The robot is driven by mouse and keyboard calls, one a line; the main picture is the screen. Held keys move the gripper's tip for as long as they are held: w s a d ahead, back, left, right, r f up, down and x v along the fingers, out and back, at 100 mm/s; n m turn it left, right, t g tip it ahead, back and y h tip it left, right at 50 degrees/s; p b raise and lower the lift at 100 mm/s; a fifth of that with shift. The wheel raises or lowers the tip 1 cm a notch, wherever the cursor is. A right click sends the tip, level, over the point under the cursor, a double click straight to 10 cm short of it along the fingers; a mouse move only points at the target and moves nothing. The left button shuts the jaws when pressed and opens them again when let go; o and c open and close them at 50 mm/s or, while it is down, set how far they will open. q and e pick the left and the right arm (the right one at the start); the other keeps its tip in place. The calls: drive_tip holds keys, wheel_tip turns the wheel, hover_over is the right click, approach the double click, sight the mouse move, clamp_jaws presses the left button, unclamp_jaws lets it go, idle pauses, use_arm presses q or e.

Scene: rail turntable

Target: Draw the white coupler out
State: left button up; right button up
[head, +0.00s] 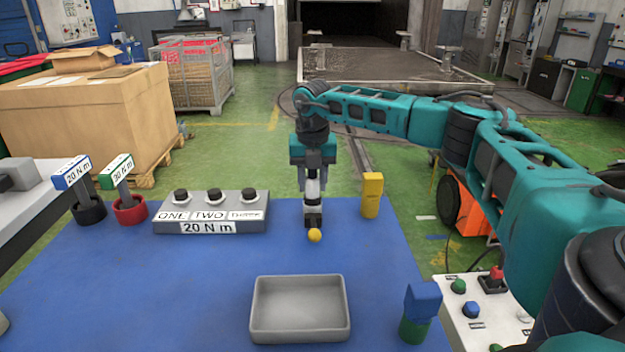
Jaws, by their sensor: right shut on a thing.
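My right gripper (313,176) points straight down over the back middle of the blue table (200,280). It is shut on the white coupler (313,188), a small upright light piece that shows between and just below the fingers. Below the coupler is a dark grey holder (313,217) with a yellow ball (315,235) at its front. I cannot tell whether the coupler's lower end is still inside the holder. My left gripper is not in view.
A yellow block (372,195) stands close right of the holder. A grey box with several black knobs (212,213) is to the left, beside two labelled torque tools (129,210). An empty grey tray (300,310) lies in front. A blue-and-green piece (420,310) stands front right.

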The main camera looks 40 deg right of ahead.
drive_tip(key=o, duration=0.6)
drive_tip(key=c, duration=0.7)
drive_tip(key=shift+o, duration=0.2)
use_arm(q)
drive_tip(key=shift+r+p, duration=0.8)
use_arm(e)
drive_tip(key=shift+r, duration=0.65)
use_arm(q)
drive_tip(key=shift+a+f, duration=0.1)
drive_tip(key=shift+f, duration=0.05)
use_arm(e)
drive_tip(key=shift+r+p, duration=0.75)
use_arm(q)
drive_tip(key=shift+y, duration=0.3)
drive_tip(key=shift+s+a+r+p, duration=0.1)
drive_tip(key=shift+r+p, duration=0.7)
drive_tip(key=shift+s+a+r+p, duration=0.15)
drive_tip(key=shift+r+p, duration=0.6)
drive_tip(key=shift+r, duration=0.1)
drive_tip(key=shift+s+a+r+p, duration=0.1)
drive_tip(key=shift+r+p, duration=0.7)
use_arm(e)
drive_tip(key=shift+r, duration=2.35)
